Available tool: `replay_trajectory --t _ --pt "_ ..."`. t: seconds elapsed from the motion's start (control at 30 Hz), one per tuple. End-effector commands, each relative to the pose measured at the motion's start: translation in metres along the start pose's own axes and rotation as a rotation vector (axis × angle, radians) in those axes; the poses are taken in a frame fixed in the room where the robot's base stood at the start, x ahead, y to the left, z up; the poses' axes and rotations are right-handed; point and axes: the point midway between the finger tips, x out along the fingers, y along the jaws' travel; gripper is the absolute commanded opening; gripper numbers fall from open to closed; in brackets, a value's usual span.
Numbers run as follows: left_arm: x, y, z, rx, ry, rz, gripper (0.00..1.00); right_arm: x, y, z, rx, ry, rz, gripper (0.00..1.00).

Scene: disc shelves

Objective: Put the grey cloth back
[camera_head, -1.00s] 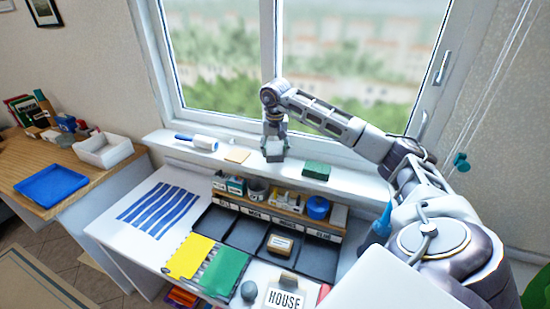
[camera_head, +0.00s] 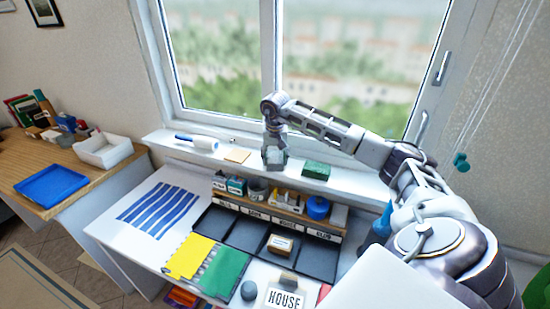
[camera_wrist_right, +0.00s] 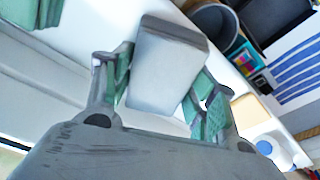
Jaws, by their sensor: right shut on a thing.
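The grey cloth (camera_wrist_right: 166,68) is a folded, block-like piece, seen between the green-padded fingers of my right gripper (camera_wrist_right: 160,85) in the right wrist view. The gripper is shut on it. In the head view my right gripper (camera_head: 275,160) points down at the windowsill (camera_head: 345,178), between a beige pad (camera_head: 237,155) and a green pad (camera_head: 316,170). The cloth is small there and mostly covered by the fingers. It is at or just above the sill; I cannot tell whether it touches. My left gripper is not in view.
A lint roller (camera_head: 200,142) lies on the sill to the left. Below is a desk with a wooden organiser (camera_head: 262,205) holding boxes, a cup and a blue roll, and dark labelled trays (camera_head: 245,235). A striped blue cloth (camera_head: 158,208) lies at the left.

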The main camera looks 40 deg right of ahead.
Motion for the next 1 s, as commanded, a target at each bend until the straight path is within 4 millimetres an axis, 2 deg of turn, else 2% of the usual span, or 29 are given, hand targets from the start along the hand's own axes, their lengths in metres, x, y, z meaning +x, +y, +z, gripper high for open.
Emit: replay_trajectory --t 0.13,0.17,0.3,0.73,1.0 --pt "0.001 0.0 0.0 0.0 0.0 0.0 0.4 0.003 0.0 0.0 0.0 0.0 0.0 0.38" --pt "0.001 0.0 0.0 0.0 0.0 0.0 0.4 0.003 0.0 0.0 0.0 0.0 0.0 0.61" --pt "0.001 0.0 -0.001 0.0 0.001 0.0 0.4 0.002 0.0 0.0 0.0 0.0 0.0 0.79" --pt "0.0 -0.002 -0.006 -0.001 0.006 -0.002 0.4 0.0 0.0 0.0 0.0 0.0 0.0 0.79" --pt "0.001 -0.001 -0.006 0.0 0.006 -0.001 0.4 -0.02 -0.001 -0.001 0.0 0.003 -0.001 0.79"
